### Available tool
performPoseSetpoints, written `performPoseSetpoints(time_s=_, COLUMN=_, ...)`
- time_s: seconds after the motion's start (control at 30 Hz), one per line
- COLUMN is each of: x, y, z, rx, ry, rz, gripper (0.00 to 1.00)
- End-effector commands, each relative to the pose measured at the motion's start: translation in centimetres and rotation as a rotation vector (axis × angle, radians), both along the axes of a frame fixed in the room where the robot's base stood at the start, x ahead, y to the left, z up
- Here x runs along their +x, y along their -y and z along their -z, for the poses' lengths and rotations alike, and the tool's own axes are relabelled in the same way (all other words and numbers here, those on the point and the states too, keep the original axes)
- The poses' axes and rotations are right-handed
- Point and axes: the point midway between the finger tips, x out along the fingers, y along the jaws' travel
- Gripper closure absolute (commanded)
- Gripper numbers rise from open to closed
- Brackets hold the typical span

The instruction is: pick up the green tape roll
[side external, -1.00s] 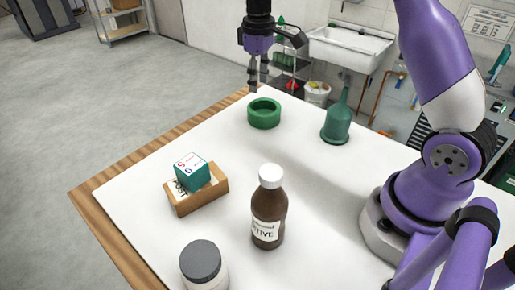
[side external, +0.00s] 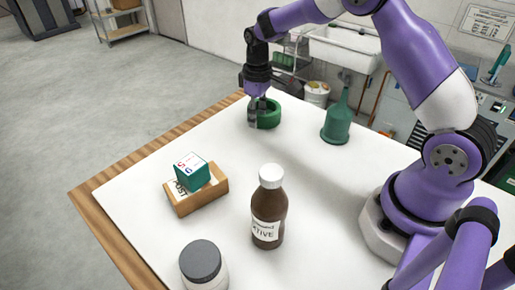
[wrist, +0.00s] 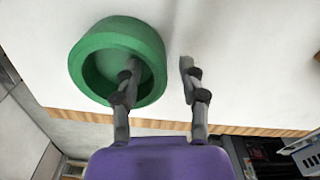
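The green tape roll (side external: 270,113) lies flat on the white table top near its far corner. It also shows in the wrist view (wrist: 90,50), upper left. My gripper (side external: 256,122) is lowered at the roll's left side. In the wrist view my gripper (wrist: 160,68) is open, with one finger over the roll's hole and the other outside the ring to the right. The roll's right wall lies between the fingers. I cannot tell whether either finger touches it.
A green bottle (side external: 338,118) stands right of the roll. The table's wooden edge (side external: 110,235) runs along the left. The middle is clear.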

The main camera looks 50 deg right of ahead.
Motion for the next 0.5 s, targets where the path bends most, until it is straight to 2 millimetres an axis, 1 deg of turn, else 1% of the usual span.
performPoseSetpoints(time_s=0.03, x=0.0, y=0.0, z=-0.02, rx=0.0, ry=0.0, rz=0.0, gripper=0.81)
performPoseSetpoints(time_s=0.07, x=0.0, y=0.0, z=-0.02, rx=0.0, ry=0.0, rz=0.0, gripper=0.96)
performPoseSetpoints(time_s=0.1, x=0.0, y=0.0, z=-0.02, rx=0.0, ry=0.0, rz=0.0, gripper=1.0)
performPoseSetpoints(time_s=0.5, x=-0.01, y=-0.01, z=-0.15, rx=0.0, ry=-0.001, rz=0.0, gripper=1.0)
